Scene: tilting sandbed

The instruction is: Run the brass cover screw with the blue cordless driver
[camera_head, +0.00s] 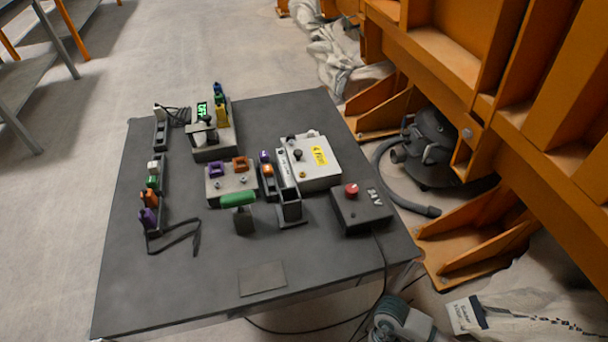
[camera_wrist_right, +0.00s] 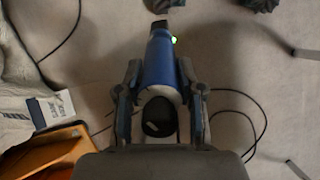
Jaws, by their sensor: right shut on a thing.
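My right gripper (camera_wrist_right: 160,78) is shut on the blue cordless driver (camera_wrist_right: 158,60), with one finger on each side of its body. A black round end of the driver faces the wrist camera, and a small green light glows near its far end. The driver is held over bare floor in the right wrist view and does not show in the head view. A small brass-coloured spot, which looks like the cover screw (camera_head: 303,175), is on the front part of the white box (camera_head: 322,178) on the dark table. My left gripper is not in view.
The table (camera_head: 200,290) also bears a black box with a red button (camera_head: 351,190), a dark open holder (camera_head: 290,208), a green-handled item (camera_head: 238,200) and a left-hand rack (camera_head: 152,190). The table's front is mostly clear. An orange frame (camera_head: 470,60) stands close on the right.

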